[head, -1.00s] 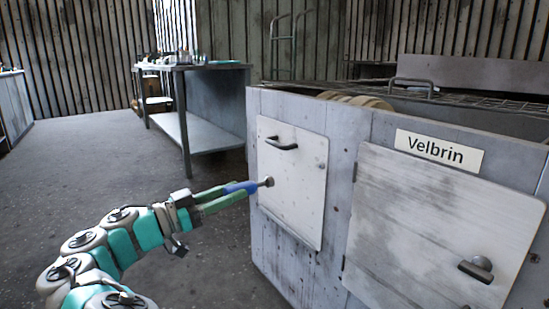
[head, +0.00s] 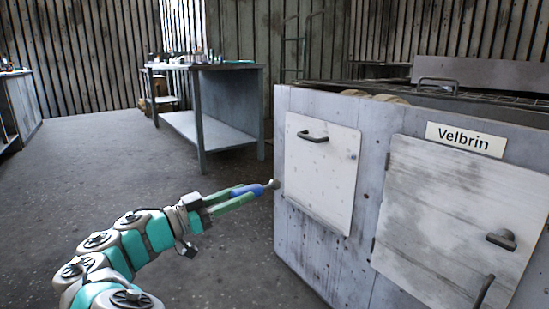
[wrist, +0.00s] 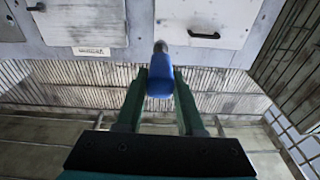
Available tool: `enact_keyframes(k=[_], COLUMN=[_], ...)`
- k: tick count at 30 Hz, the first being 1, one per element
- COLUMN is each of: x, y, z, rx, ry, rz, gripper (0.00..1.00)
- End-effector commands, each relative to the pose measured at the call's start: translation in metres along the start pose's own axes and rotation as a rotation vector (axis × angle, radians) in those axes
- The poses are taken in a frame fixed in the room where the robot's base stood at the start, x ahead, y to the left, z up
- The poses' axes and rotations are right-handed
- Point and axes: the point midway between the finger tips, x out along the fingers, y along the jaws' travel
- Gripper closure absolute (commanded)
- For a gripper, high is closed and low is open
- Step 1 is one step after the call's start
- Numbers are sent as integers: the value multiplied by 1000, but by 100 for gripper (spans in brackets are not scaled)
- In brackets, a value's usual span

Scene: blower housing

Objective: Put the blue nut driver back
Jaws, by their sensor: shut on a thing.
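The blue nut driver (head: 247,190) has a blue handle and a short metal tip. It also shows in the wrist view (wrist: 160,78). My gripper (head: 236,197) is shut on its handle, with a green finger on each side, and holds it in the air above the floor. The tip points right, toward the left edge of the grey housing. In the wrist view my gripper (wrist: 160,90) holds the driver between the two fingertips, with the tip pointing away from me. Part of the handle is hidden between the fingers.
The grey housing (head: 300,245) bears a white panel with a handle (head: 320,175), a larger door (head: 450,220) and a "Velbrin" label (head: 465,137). A metal workbench (head: 205,68) with small items on top stands behind. Open floor (head: 90,160) lies at the left.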

Motion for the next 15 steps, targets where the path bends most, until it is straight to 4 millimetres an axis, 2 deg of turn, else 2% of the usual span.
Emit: enact_keyframes(k=[10, 15], x=[38, 72], y=[-5, -1], z=[38, 75], rx=[0, -3], ry=[-2, -1], rz=[-23, -39], gripper=[100, 100])
